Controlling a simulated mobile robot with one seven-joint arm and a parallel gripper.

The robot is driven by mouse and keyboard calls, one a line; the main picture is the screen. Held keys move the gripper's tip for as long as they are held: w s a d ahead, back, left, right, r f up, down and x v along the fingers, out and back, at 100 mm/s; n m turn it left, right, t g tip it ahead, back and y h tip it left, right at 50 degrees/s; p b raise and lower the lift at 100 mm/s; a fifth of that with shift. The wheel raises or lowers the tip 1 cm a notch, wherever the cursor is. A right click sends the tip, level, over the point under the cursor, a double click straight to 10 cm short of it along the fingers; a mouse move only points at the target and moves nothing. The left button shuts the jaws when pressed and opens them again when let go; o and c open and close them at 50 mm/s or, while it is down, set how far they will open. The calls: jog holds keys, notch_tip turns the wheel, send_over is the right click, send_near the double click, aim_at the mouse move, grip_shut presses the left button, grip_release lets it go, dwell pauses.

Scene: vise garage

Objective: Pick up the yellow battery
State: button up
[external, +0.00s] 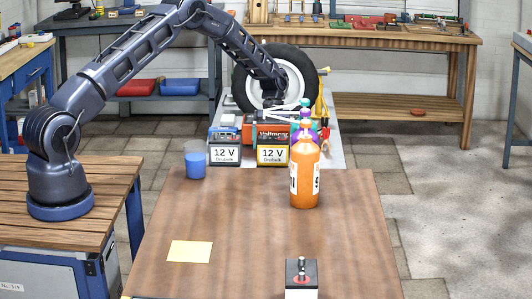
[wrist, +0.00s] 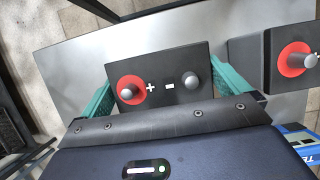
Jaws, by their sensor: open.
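In the external view my fingers cannot be made out behind the objects.
Another battery (wrist: 275,75) stands close right in the wrist view. An orange bottle (external: 304,180), a blue cup (external: 195,165) and an orange Voltmaster box (external: 264,129) crowd the back. The table middle is clear.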

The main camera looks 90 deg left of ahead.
jog(key=shift+f, duration=0.1)
jog(key=shift+c, duration=0.4)
jog(key=c, duration=1.3)
